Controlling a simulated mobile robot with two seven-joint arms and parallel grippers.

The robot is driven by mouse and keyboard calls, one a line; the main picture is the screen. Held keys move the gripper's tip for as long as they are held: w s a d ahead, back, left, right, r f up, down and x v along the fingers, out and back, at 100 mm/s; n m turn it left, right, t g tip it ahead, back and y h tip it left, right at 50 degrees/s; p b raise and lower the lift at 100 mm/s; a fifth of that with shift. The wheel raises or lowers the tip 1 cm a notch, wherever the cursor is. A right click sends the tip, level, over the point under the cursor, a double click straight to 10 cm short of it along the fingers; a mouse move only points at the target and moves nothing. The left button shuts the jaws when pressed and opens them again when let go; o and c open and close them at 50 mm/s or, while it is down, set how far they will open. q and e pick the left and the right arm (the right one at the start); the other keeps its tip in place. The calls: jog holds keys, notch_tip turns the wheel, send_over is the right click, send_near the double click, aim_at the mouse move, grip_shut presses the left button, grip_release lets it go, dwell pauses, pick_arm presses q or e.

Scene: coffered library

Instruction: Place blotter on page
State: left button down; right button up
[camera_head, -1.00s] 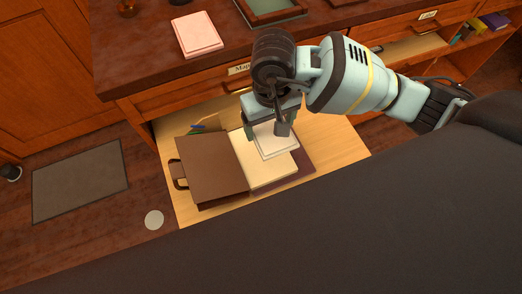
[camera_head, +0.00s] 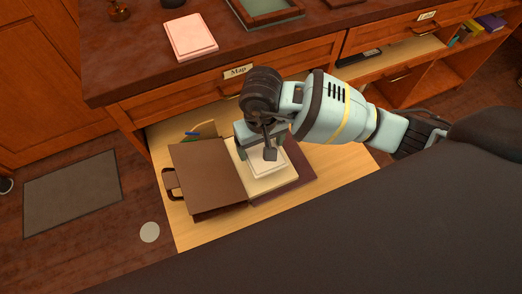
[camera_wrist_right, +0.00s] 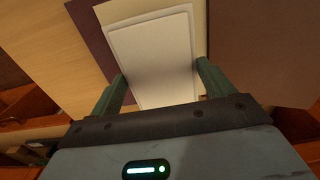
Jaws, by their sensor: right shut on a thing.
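The white blotter (camera_head: 262,168) is a flat pad, held between the fingers of my right gripper (camera_head: 259,151). In the right wrist view the blotter (camera_wrist_right: 152,45) lies between the two fingers of the right gripper (camera_wrist_right: 163,70). The cream page (camera_head: 274,183) belongs to an open book with a brown cover (camera_head: 207,175) in the pulled-out drawer. The blotter is over the page, roughly lined up with it; I cannot tell whether they touch. My left gripper is not in view.
The pale drawer floor (camera_head: 340,158) is clear right of the book. Coloured items stick out behind the cover. A pink pad (camera_head: 190,36) and a framed tray (camera_head: 265,10) sit on the desk above. A grey mat (camera_head: 72,190) lies on the floor at left.

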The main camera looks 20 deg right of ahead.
aim_at(261, 148)
jog(key=shift+f, duration=1.85)
jog(key=shift+f+b, duration=0.2)
jog(key=shift+b, duration=0.1)
jog(key=o, duration=0.9)
notch_tip(261, 148, up, 12)
jog(key=shift+r+p, duration=0.2)
jog(key=shift+p, duration=0.45)
